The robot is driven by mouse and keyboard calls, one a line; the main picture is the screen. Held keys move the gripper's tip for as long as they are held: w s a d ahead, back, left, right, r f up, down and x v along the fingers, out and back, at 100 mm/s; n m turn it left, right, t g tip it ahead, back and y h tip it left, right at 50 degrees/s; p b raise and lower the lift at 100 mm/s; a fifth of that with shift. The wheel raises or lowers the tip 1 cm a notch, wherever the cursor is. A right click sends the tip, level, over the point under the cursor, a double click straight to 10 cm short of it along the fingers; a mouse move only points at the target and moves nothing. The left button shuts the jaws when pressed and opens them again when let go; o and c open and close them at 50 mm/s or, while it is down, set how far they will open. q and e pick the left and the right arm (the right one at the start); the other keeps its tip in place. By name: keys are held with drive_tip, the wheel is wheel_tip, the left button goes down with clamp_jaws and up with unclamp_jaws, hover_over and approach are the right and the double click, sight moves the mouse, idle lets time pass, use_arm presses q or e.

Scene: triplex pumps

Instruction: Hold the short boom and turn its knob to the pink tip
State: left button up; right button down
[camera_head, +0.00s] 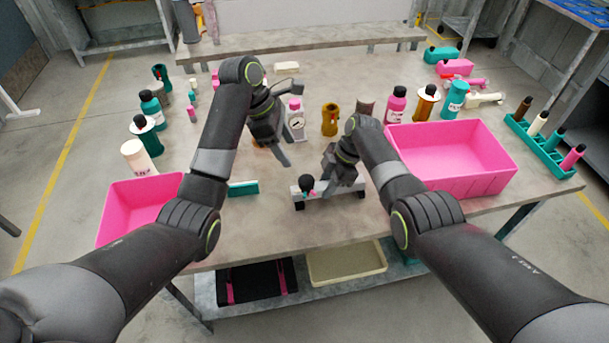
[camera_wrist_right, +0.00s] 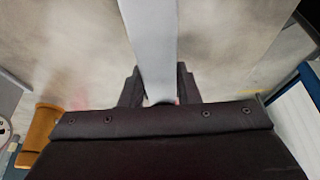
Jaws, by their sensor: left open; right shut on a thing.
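The short boom is a light grey bar (camera_head: 318,194) low over the front middle of the table. Its dark round knob (camera_head: 306,183) is near the left end, with small pink and teal marks by it. Which tip the knob faces is too small to tell. My right gripper (camera_head: 335,184) is shut on the boom and hides part of its right half. In the right wrist view the grey bar (camera_wrist_right: 152,45) runs between the fingers. My left gripper (camera_head: 277,156) is open and empty, above the table, behind and left of the knob, apart from it.
A large pink bin (camera_head: 455,185) stands right of my right arm, and a smaller pink bin (camera_head: 125,212) at the left. Several bottles line the back and left side. A teal rack (camera_head: 540,150) is at the right edge. A white-dial gauge (camera_head: 297,124) stands behind my left gripper.

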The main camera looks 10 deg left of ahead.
sight(306, 179)
use_arm(q)
drive_tip(key=x, duration=1.1)
drive_tip(key=shift+s+f, duration=0.1)
drive_tip(key=shift+f, duration=0.05)
drive_tip(key=c, duration=1)
